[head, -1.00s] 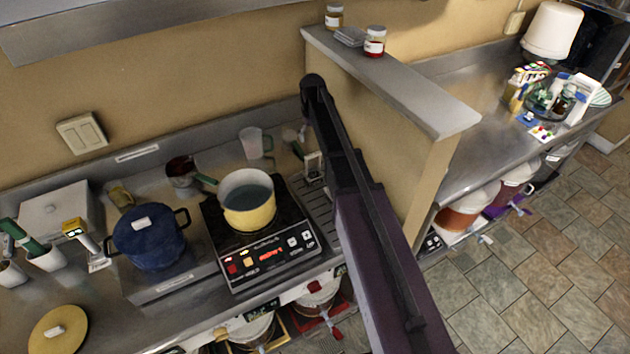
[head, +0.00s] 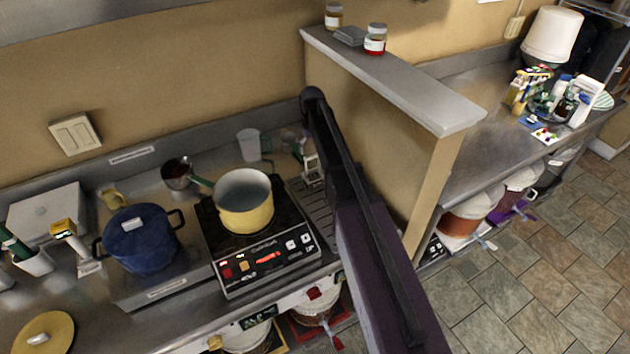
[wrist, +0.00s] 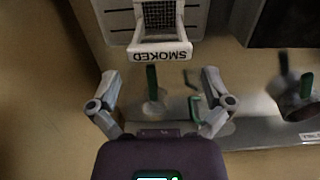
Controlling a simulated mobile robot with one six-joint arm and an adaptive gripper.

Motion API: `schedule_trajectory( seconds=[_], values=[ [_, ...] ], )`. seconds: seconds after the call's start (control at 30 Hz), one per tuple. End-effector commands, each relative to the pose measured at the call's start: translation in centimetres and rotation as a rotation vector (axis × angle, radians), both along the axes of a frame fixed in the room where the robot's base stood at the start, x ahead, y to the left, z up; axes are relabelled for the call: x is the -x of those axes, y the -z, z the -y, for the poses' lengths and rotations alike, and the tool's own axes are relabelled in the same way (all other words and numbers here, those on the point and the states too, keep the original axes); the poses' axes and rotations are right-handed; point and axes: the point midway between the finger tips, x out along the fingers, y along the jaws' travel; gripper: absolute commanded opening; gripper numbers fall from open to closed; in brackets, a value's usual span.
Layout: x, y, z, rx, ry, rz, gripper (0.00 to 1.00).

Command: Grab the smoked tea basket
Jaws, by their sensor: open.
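The smoked tea basket (wrist: 160,50) is at the top middle of the wrist view, a white frame with dark mesh and a front plate reading "SMOKED", upside down there. It is over a pale slatted surface, and its top is cut off by the picture edge. My gripper (wrist: 160,80) is open and empty, its two fingers apart, with the basket ahead of and between them, not touching. In the head view a small pale holder (head: 311,168), which looks like the basket, stands by the drip grate (head: 314,208); my arm hides my gripper there.
A yellow pot (head: 245,212) sits on the induction cooker (head: 262,262), left of the grate. A clear jug (head: 249,145) stands behind it. Green handles (wrist: 152,80) show between my fingers in the wrist view. A tan partition (head: 370,130) rises just right of the grate.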

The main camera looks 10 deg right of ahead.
Motion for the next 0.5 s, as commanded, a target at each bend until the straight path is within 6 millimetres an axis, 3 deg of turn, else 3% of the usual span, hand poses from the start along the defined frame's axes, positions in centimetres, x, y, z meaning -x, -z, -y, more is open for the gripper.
schedule_trajectory(
  seconds=[0.27, 0.5],
  values=[
    [0.0, 0.2, 0.0, 0.000, -0.001, 0.000, 1.00],
    [-0.1, 1.5, -0.1, 0.000, -0.001, 0.000, 1.00]
  ],
)
